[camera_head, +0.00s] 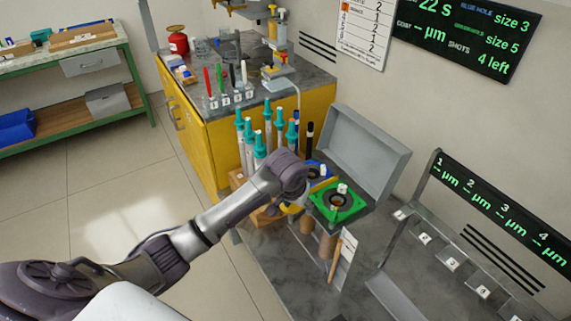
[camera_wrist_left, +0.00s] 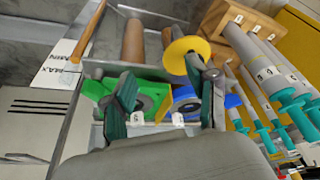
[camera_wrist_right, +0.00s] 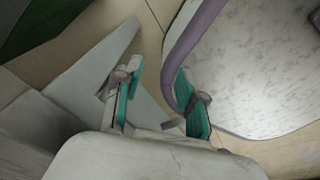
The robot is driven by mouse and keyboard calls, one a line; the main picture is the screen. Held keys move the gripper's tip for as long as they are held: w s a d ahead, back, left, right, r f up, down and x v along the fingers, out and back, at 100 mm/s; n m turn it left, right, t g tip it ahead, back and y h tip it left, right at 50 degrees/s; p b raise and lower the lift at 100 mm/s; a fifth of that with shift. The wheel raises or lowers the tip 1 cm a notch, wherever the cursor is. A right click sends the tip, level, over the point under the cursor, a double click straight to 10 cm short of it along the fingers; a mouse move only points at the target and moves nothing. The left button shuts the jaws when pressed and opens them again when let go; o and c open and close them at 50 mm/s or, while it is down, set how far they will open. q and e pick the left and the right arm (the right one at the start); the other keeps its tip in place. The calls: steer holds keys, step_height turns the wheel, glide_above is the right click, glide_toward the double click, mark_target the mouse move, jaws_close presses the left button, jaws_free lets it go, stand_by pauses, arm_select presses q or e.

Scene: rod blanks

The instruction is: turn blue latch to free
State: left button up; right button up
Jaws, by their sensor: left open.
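The blue fixture plate (camera_head: 318,170) sits beside the green plate (camera_head: 337,203), and my left wrist partly covers it. The blue plate also shows in the left wrist view (camera_wrist_left: 188,100), next to the green plate (camera_wrist_left: 152,92). A small white tab (camera_wrist_left: 178,118) shows at the blue plate's edge; I cannot tell its turn position. My left gripper (camera_wrist_left: 167,92) is open, with its fingers on either side of the plates; contact is unclear. A yellow disc (camera_wrist_left: 188,58) stands beyond the fingers. My right gripper (camera_wrist_right: 160,75) is open and empty, away from the bench.
Turquoise-topped rods (camera_head: 258,150) stand close by in a wooden block (camera_head: 238,188). A grey open lid (camera_head: 365,150) rises behind the plates. Brown cylinders (camera_wrist_left: 133,42) and a labelled card (camera_wrist_left: 62,65) are close to the plates. A slotted rack (camera_head: 450,262) stands at right.

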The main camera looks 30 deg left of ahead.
arm_select(q)
steer(key=w+a+r+n+y, duration=0.1)
steer(key=w+a+r+n, duration=0.3)
steer(key=w+a+r, duration=0.6)
steer(key=b+x, duration=0.1)
steer(key=x, duration=1)
steer(key=shift+w+d+f, duration=0.1)
steer(key=shift+w+f, duration=0.05)
steer(key=shift+f, duration=0.1)
steer(key=shift+w+f, duration=0.15)
steer(key=shift+f, duration=0.15)
